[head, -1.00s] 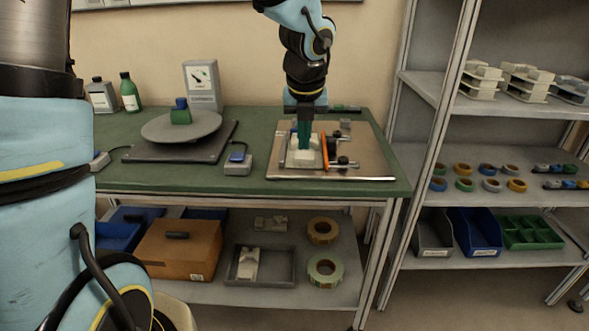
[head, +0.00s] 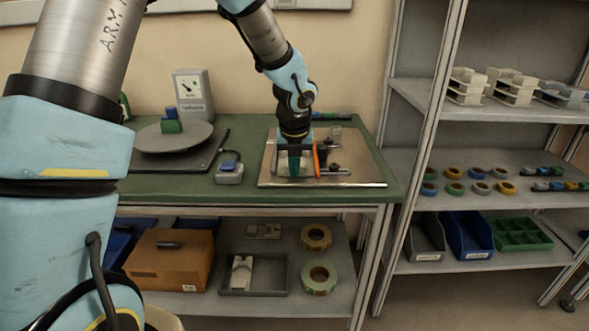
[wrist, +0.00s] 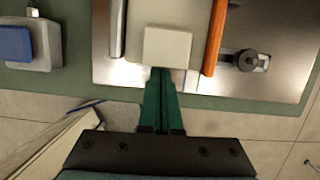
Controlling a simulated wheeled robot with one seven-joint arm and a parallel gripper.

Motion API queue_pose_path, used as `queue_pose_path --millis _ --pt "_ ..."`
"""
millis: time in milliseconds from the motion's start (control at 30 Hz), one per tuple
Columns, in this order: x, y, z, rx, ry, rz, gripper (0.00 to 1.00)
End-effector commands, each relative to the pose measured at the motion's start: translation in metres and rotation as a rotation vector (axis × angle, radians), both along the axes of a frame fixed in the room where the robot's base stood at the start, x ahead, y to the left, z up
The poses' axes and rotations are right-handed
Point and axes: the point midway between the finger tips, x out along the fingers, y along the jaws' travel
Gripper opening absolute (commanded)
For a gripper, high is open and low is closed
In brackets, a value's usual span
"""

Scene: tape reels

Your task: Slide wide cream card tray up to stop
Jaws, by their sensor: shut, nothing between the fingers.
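The cream card tray (wrist: 178,12) lies on the metal plate (wrist: 280,80), between a grey rail (wrist: 117,30) on its left and an orange bar (wrist: 214,38) on its right. A paler cream block (wrist: 167,46) is at its near end. My gripper (wrist: 161,73) is shut and empty, its green fingertips right at the near edge of this block; I cannot tell whether they touch. In the head view my gripper (head: 294,174) is low over the plate's near part and hides most of the tray. I cannot make out the stop.
A dark clamp knob (wrist: 248,61) stands right of the orange bar. A grey box with a blue top (head: 229,171) sits left of the plate, and a turntable (head: 173,138) is further left. The green bench's front edge is close to my gripper.

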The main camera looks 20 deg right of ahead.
Motion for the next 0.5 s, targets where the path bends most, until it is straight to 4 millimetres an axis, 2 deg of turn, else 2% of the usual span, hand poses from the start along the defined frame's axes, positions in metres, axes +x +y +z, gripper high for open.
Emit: queue_pose_path --millis 367,500 --pt "0.002 -0.001 0.001 0.0 0.001 0.001 0.0" --pt "0.014 -0.006 0.005 0.001 0.002 0.003 0.0"
